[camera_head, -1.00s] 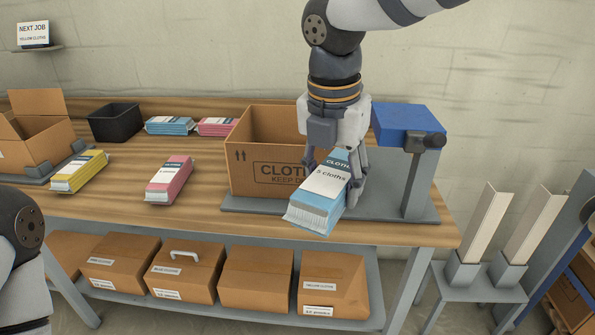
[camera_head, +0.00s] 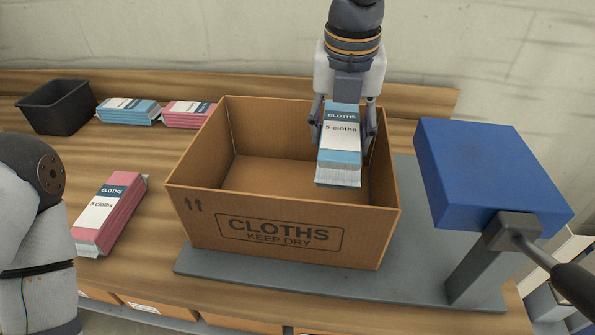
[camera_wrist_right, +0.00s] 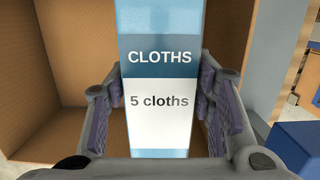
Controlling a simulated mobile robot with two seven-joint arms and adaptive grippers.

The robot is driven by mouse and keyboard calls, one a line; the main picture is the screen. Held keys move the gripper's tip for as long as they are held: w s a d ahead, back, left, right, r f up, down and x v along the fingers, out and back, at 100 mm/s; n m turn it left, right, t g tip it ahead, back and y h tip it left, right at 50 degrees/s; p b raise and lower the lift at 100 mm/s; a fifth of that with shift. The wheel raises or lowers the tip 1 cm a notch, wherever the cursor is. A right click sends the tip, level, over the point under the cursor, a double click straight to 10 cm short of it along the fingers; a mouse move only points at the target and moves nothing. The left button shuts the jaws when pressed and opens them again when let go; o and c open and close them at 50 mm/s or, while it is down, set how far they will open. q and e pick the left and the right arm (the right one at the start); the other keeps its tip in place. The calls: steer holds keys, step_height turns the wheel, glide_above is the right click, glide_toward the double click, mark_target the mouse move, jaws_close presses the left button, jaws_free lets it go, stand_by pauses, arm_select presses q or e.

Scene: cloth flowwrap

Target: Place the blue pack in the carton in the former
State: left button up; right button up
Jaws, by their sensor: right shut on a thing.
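The blue cloth pack (camera_head: 340,145), with a white "5 cloths" label, is between the fingers of my right gripper (camera_head: 343,128). The gripper is shut on its sides and holds it over the right part of the open carton (camera_head: 285,239). The pack (camera_wrist_right: 160,90) fills the middle of the wrist view, with a finger on each side. The carton is open at the top, and the part of its floor that shows is bare. It stands on the grey plate of the former (camera_head: 420,285). My left arm shows at the left edge, but its gripper is outside the view.
A blue block (camera_head: 490,175) on a post with a handle stands right of the carton. A pink pack (camera_head: 108,215) lies left of it. Another blue pack (camera_head: 128,111), a second pink pack (camera_head: 187,114) and a black bin (camera_head: 58,106) are behind on the bench.

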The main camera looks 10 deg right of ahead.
mark_target(340, 140)
steer(key=f, duration=0.7)
steer(key=s+f, duration=0.1)
steer(key=f, duration=0.3)
steer(key=shift+a+f+b, duration=0.15)
steer(key=shift+f+b, duration=0.1)
steer(key=shift+b, duration=0.05)
arm_select(q)
steer(key=shift+s+a+f, duration=0.1)
steer(key=shift+s+f, duration=0.45)
steer(key=shift+s, duration=0.35)
arm_select(e)
steer(key=shift+w+f, duration=0.1)
steer(key=o, duration=1.1)
steer(key=shift+f, duration=0.15)
steer(key=shift+o, duration=0.2)
arm_select(q)
steer(key=shift+w+r+p, duration=0.55)
steer(key=shift+w+r, duration=0.15)
steer(key=shift+w, duration=0.05)
arm_select(e)
steer(key=r, duration=0.4)
steer(key=s+r, duration=0.1)
steer(key=r, duration=0.7)
steer(key=shift+s+a+r, duration=0.1)
steer(key=shift+s+a, duration=0.1)
steer(key=shift+s, duration=0.15)
